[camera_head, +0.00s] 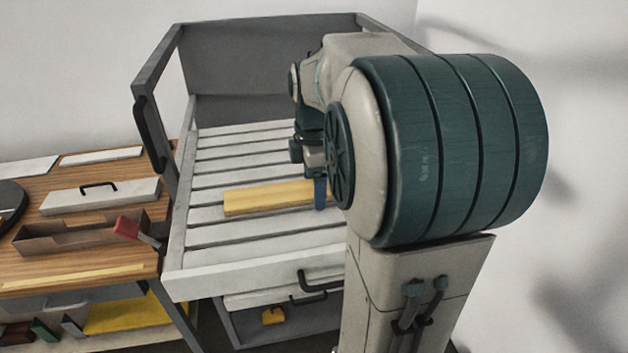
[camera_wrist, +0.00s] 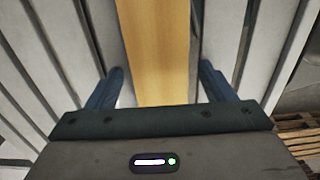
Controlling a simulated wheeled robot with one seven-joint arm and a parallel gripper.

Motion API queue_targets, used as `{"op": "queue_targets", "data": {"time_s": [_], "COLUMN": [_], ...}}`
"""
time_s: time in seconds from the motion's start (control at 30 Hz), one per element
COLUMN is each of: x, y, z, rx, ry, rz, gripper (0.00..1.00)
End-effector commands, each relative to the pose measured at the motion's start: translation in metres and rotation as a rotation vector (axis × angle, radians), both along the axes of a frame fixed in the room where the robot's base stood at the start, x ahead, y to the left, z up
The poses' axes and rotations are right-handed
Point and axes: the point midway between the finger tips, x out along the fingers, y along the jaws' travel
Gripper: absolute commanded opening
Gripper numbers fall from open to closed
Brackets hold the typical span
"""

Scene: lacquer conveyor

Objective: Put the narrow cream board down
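The narrow cream board (camera_head: 268,197), yellowish in the picture, lies flat on the pale slatted rack (camera_head: 225,235), along the slats. Its right end is hidden behind my gripper and arm. In the wrist view the board (camera_wrist: 158,45) runs between the two blue fingers of my gripper (camera_wrist: 162,75). A gap shows on each side between finger and board, so my gripper is open around it and not clamped. In the head view one blue finger of my gripper (camera_head: 320,192) shows at the board's right end, low over the slats.
The rack has a raised grey back panel (camera_head: 240,60) and a side frame with a dark handle (camera_head: 148,132). A wooden bench (camera_head: 85,225) at left holds a white box lid (camera_head: 100,196), an open tray (camera_head: 75,237) and a red-handled tool (camera_head: 127,228). Slats around the board are bare.

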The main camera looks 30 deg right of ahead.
Motion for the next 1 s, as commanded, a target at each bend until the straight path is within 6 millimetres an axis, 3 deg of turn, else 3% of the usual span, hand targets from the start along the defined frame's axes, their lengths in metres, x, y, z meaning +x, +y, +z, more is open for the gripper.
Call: {"op": "queue_targets", "data": {"time_s": [0.27, 0.7, 1.0], "x": [0.0, 0.0, 0.0], "y": [0.0, 0.0, 0.0], "z": [0.01, 0.098, 0.123], "rx": [-0.001, -0.001, 0.0], "ry": [-0.002, -0.004, 0.0], "rz": [0.0, 0.0, 0.0], "gripper": [0.76, 0.76, 0.76]}}
